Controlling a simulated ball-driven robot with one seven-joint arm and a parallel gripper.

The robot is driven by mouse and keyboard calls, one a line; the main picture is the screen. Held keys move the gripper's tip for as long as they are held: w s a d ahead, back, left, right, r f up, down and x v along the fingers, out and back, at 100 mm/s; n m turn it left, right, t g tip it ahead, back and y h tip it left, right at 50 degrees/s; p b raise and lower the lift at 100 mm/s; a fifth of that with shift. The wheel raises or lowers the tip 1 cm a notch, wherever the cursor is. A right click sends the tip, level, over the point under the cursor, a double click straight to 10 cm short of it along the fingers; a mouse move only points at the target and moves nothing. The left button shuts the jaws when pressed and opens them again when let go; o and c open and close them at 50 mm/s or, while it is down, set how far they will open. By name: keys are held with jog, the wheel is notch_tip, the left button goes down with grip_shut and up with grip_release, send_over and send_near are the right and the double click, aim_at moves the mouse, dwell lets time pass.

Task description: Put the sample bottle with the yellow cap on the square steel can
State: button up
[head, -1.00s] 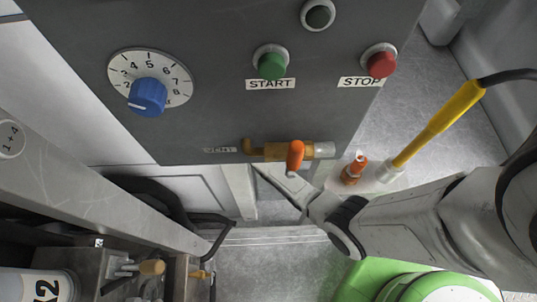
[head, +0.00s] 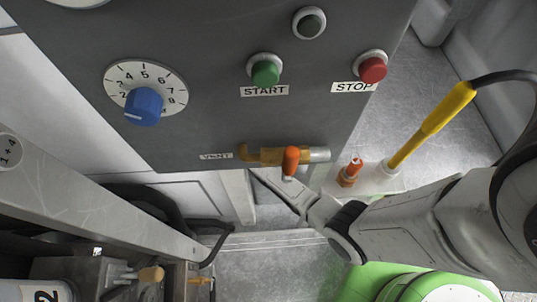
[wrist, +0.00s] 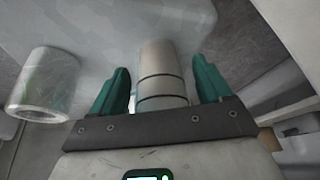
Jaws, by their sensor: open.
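My gripper (wrist: 161,72) is open in the wrist view, with one teal finger on each side. A pale cylinder (wrist: 160,68) with dark rings stands between the fingers, with a gap on both sides. I cannot tell whether it is the sample bottle; no yellow cap shows on it. A second, clear or whitish cylinder (wrist: 44,84) is to the left of the gripper. I cannot make out the yellow-capped bottle or the square steel can for sure in either view. In the head view my arm reaches in from the right, and its fingers cannot be made out.
A grey panel carries a blue dial (head: 143,106), a green START button (head: 265,73), a red STOP button (head: 372,69) and an orange-handled vent valve (head: 290,160). A yellow-handled tool (head: 432,122) and an orange fitting (head: 350,171) stand right of it. A metal beam (head: 95,205) crosses at left.

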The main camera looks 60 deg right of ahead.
jog(key=p+v, duration=0.3)
jog(key=v, duration=0.8)
jog(key=shift+s, duration=0.1)
